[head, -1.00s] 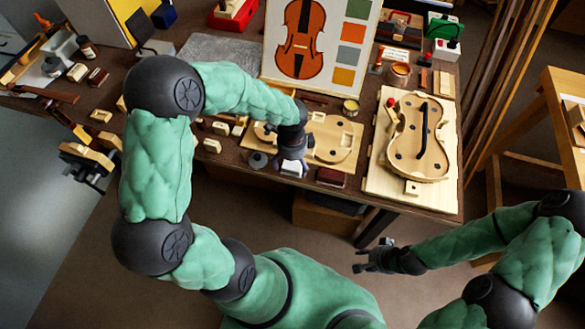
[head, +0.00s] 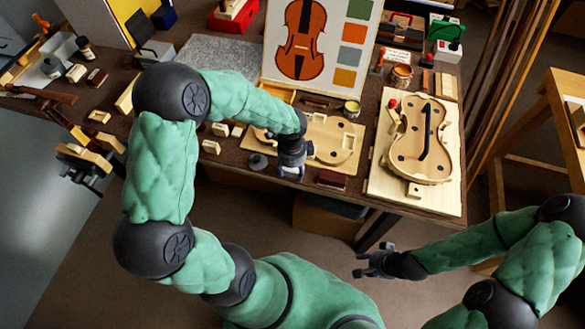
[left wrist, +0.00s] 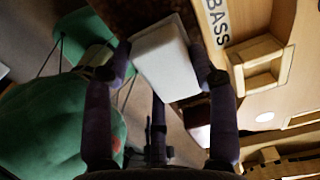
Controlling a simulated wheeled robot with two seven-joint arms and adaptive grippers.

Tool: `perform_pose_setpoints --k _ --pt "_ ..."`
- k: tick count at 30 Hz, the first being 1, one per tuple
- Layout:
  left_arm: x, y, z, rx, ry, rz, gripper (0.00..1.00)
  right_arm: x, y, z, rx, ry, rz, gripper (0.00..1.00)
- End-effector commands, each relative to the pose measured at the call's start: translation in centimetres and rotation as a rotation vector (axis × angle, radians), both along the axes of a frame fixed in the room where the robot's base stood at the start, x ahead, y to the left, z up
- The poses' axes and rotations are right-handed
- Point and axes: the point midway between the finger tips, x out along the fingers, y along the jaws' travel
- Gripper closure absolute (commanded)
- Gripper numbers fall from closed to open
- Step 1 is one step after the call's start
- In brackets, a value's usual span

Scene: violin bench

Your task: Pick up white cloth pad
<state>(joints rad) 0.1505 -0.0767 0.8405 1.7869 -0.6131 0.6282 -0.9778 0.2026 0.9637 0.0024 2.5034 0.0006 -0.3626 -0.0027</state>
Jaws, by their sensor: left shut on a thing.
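The white cloth pad (left wrist: 165,62) is a pale block held between the two fingertips of my left gripper (left wrist: 166,65) in the left wrist view. The fingers press on its opposite sides. In the head view my left gripper (head: 290,172) is at the front edge of the bench, in front of the violin plate, and mostly hides the pad. I cannot tell how high the pad is above the bench. My right gripper (head: 370,263) is empty, with its fingers apart, over the floor in front of the bench.
A violin plate (head: 338,140) lies behind my left gripper. A dark red block (head: 332,180) and a dark round knob (head: 258,161) sit close on either side of it. The violin body on its board (head: 440,195) is to the right. Small wooden blocks (head: 211,147) stand left.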

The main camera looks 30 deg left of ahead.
Motion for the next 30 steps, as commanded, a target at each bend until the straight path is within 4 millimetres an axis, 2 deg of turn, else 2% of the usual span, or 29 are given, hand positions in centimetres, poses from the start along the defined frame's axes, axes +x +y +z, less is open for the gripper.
perform_pose_setpoints --k 8,13,22,24,30 --pt "0.0 0.0 1.4 0.000 -0.001 0.000 0.70 0.0 0.0 0.9 0.000 0.000 0.000 0.60" --pt "0.1 0.0 3.7 0.001 -0.001 0.000 0.70 0.0 0.0 2.4 0.000 0.000 0.000 0.60" --pt "-5.4 0.5 10.1 0.002 -0.003 0.002 0.70 0.0 0.0 5.5 0.000 0.000 0.000 0.60" --pt "-7.2 0.7 10.5 0.001 -0.001 0.002 0.70 0.0 0.0 5.9 0.000 0.000 0.000 0.60" --pt "-11.0 1.1 12.0 0.001 -0.001 0.002 0.70 0.0 0.0 7.0 0.000 0.000 0.000 0.60"
